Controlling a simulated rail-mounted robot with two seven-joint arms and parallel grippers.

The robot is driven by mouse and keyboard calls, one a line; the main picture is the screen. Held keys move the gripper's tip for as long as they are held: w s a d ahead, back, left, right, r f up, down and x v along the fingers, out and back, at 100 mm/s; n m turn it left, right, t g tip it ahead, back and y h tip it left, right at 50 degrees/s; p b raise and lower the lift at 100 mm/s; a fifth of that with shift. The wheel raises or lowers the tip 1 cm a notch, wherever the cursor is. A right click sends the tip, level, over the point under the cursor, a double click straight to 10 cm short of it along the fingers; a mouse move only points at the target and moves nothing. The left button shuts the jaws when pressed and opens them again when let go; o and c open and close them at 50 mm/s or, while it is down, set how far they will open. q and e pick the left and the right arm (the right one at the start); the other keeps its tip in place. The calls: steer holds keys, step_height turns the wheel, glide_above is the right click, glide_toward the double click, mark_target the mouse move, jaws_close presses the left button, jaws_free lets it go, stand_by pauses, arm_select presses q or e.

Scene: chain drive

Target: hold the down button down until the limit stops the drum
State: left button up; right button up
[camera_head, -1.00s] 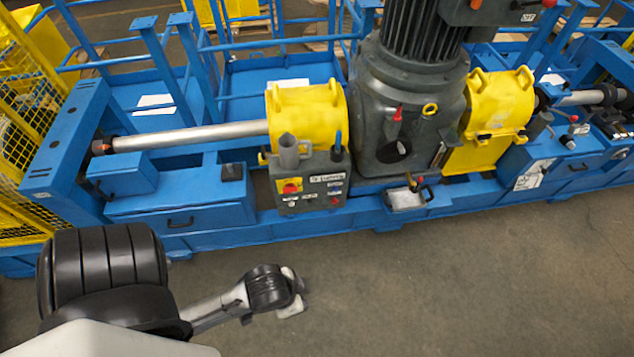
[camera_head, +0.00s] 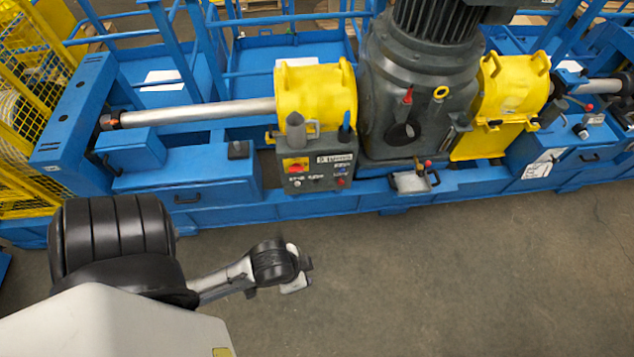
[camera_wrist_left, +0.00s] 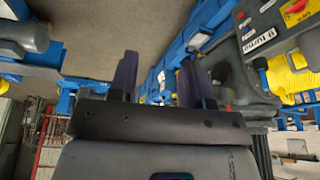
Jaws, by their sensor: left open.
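The grey control box (camera_head: 318,172) is mounted on the front of the blue frame, below the left yellow housing. It has a red switch on a yellow plate (camera_head: 295,165), labels and small buttons along its lower edge. The button lettering is too small to read, so I cannot tell which is the down button. My left gripper (camera_head: 302,277) is in front of the box and well apart from it, over the floor. In the left wrist view its two fingers (camera_wrist_left: 158,75) are apart and empty, with the box (camera_wrist_left: 275,35) at upper right. My right gripper is not in view.
The blue frame (camera_head: 225,208) carries a dark motor (camera_head: 420,85), yellow housings (camera_head: 318,90) and a bare shaft (camera_head: 200,112). A small tray (camera_head: 411,182) juts out right of the box. The concrete floor (camera_head: 450,280) in front is clear.

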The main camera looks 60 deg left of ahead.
arm_select(q)
steer(key=shift+d, duration=0.1)
steer(key=shift+a, duration=0.2)
jaws_close()
steer(key=shift+d, duration=0.2)
stand_by(0.7)
steer(key=shift+a, duration=0.2)
stand_by(0.4)
